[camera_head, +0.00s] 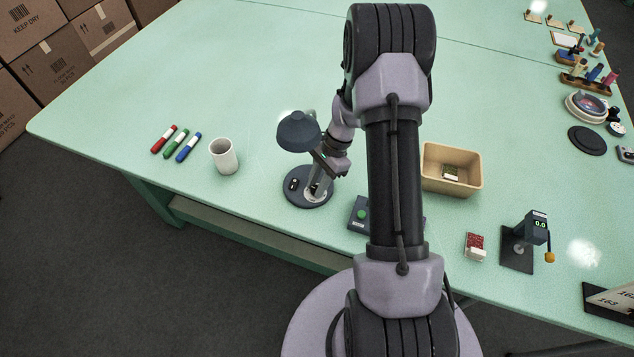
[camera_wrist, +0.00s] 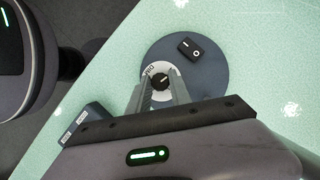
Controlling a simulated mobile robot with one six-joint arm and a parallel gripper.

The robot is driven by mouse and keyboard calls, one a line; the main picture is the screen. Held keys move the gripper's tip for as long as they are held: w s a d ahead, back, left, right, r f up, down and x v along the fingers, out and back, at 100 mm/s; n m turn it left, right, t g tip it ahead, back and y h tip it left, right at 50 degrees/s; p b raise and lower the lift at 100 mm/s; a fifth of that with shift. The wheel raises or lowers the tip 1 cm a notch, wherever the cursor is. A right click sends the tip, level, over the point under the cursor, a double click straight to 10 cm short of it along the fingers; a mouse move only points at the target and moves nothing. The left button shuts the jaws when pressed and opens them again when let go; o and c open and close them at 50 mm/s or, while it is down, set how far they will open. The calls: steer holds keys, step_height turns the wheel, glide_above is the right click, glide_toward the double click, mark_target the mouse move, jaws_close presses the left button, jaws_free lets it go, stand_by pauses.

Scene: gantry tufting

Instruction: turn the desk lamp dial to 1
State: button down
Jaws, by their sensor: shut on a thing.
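The desk lamp (camera_head: 299,133) stands near the table's front edge, with a dark shade over a round dark base. In the wrist view the lamp base (camera_wrist: 215,70) carries a black rocker switch (camera_wrist: 188,48) and a dial (camera_wrist: 160,80) with a black knob and a pale marked ring. My gripper (camera_wrist: 161,88) is at the dial, its two fingers shut on the knob. The dial's number marks are mostly hidden or too small to read. In the head view my arm and the shade partly cover the base (camera_head: 297,200).
A tan bin (camera_head: 451,188) and a small dark device (camera_head: 537,228) are further right. The table's front edge is near.

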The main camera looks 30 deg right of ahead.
steer(key=shift+n, duration=0.3)
steer(key=c, duration=1.2)
jaws_free()
steer(key=shift+o, duration=0.2)
steer(key=shift+d+r, duration=0.1)
steer(key=shift+r, duration=0.2)
steer(key=d+p, duration=0.1)
steer(key=d, duration=0.3)
steer(key=w+d+p, duration=0.1)
steer(key=d, duration=0.7)
steer(key=shift+w+d+r+p, duration=0.15)
steer(key=shift+r+p, duration=0.1)
steer(key=shift+p, duration=0.15)
steer(key=shift+r, duration=0.1)
